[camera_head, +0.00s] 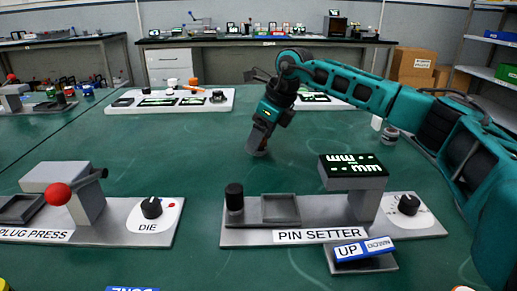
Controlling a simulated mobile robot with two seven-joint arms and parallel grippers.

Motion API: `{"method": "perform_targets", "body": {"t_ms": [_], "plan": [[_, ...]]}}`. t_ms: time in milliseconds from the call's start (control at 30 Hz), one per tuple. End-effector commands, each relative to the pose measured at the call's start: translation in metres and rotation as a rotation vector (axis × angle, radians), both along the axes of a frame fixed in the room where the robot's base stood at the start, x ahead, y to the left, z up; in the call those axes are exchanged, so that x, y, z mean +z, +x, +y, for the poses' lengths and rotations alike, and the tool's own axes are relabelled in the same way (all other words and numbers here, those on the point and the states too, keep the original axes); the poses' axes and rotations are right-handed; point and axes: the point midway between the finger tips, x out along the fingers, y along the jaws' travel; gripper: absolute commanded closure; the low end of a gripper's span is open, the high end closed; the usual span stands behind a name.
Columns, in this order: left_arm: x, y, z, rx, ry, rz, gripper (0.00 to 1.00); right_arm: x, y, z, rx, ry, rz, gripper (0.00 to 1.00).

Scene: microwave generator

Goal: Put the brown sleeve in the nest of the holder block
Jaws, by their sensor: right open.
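My right gripper (259,143) reaches down over the green table, behind the pin setter station. It is open. A small brownish patch shows at its fingertips, low over the table; it may be the brown sleeve, but it is too small and covered to be sure. I cannot tell whether the fingers touch it. I cannot make out the holder block or its nest for certain. My left gripper is not in view.
The pin setter (355,172) stands on a grey base in front, with a black cylinder (234,197) and a blue UP/DOWN switch (364,249). The plug press (75,190) is at left. A white board (125,104) with small items lies behind. The table between is clear.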

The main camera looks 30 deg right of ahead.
Motion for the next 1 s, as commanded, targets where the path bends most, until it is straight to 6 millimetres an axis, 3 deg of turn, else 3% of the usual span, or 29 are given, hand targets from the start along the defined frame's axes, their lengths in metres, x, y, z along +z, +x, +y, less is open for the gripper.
{"method": "perform_targets", "body": {"t_ms": [100,800,1000], "plan": [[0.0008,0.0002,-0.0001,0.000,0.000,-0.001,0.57,0.0008,-0.0001,-0.0001,0.000,0.000,0.000,0.24],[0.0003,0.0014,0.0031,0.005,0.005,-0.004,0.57,0.0014,-0.0001,-0.0001,0.000,0.001,-0.001,0.92],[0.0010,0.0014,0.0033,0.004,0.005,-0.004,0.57,0.0036,0.0000,-0.0001,0.000,0.000,-0.001,0.92]]}}
